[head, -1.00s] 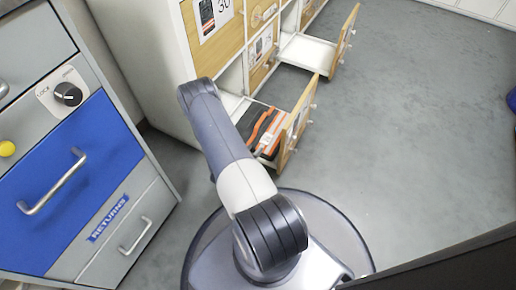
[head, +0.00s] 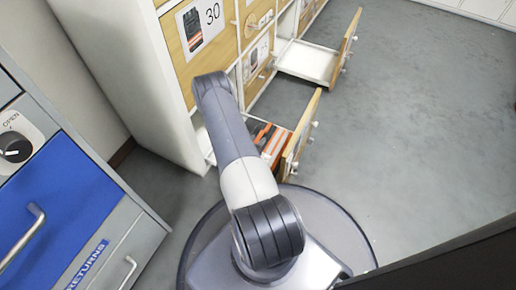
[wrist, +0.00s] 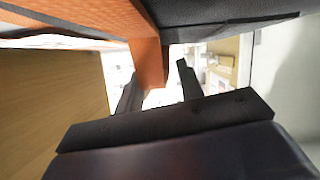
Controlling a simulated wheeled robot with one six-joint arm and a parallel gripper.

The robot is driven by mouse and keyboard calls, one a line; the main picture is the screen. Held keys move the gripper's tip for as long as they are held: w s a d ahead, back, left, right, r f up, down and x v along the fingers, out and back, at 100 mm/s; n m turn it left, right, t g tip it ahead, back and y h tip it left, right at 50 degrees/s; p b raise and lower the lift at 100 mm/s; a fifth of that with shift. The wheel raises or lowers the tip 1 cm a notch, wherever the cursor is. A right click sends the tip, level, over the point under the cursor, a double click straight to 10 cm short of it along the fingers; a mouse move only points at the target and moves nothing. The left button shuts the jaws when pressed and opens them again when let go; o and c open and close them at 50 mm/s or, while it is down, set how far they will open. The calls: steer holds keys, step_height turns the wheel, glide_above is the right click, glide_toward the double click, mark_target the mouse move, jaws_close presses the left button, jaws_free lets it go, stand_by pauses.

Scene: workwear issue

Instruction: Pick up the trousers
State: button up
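Folded dark clothing with orange bands (head: 272,142), which looks like the trousers, lies in the nearer open drawer (head: 297,135). My arm hides part of it in the head view. In the wrist view, dark cloth (wrist: 225,12) and an orange band (wrist: 150,62) fill the top of the picture, close to the fingers. My gripper (wrist: 158,84) has its two dark fingers apart, with a bright gap between them. The orange band hangs near the fingertips; whether it touches them I cannot tell. The head view does not show my gripper, which is hidden behind my arm.
A second open drawer (head: 308,62) farther along the white shelving looks empty. A blue and grey cabinet marked RETURNS (head: 60,205) stands at the left. A wooden panel (wrist: 50,95) is close at the left in the wrist view. The grey floor (head: 425,130) at the right is clear.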

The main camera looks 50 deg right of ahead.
steer(key=shift+c, duration=0.2)
jaws_close()
stand_by(1.1)
